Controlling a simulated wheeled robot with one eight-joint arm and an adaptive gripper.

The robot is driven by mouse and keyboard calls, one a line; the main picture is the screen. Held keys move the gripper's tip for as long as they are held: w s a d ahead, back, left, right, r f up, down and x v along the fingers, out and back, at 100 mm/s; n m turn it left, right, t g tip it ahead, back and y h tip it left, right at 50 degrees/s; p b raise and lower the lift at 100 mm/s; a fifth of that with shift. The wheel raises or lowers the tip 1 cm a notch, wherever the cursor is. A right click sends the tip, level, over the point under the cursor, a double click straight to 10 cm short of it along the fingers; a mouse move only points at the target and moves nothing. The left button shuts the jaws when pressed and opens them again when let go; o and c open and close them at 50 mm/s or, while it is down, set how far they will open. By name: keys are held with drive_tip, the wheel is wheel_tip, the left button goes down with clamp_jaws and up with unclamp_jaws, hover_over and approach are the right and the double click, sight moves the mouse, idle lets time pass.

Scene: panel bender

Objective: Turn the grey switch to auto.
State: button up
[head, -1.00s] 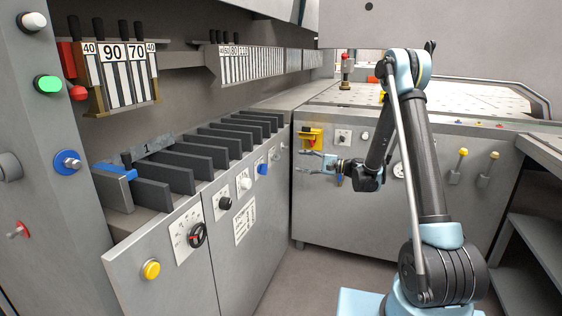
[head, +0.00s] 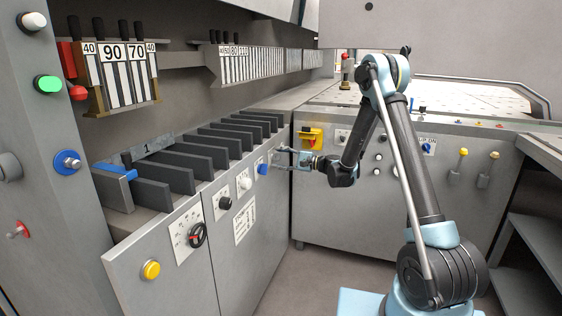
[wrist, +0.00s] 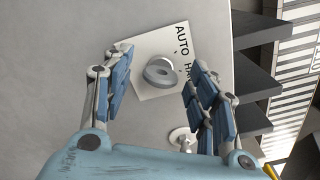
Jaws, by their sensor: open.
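The grey switch (wrist: 163,71) is a round knob on a white plate (wrist: 150,50) marked AUTO and, partly covered, a second word starting HA. In the wrist view, my gripper (wrist: 157,68) is open, with one blue-padded finger on each side of the switch. The fingers look apart from the knob; the remaining depth is hard to tell. I cannot tell which mark the knob points to. In the head view, my gripper (head: 284,158) is at the far end of the left cabinet front, and the switch is largely hidden around it.
A blue switch (head: 262,169), a white switch (head: 243,183) and a black knob (head: 225,203) are along the same cabinet front. Another light knob (wrist: 180,138) lies near the right finger in the wrist view. Dark plates (head: 205,150) stand above the panel. Floor in front is clear.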

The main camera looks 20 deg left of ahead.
drive_tip(key=c, duration=1.1)
drive_tip(key=shift+o, duration=0.2)
drive_tip(key=shift+n, duration=0.3)
drive_tip(key=n, duration=1.1)
drive_tip(key=shift+f, duration=0.15)
drive_tip(key=shift+n, duration=0.4)
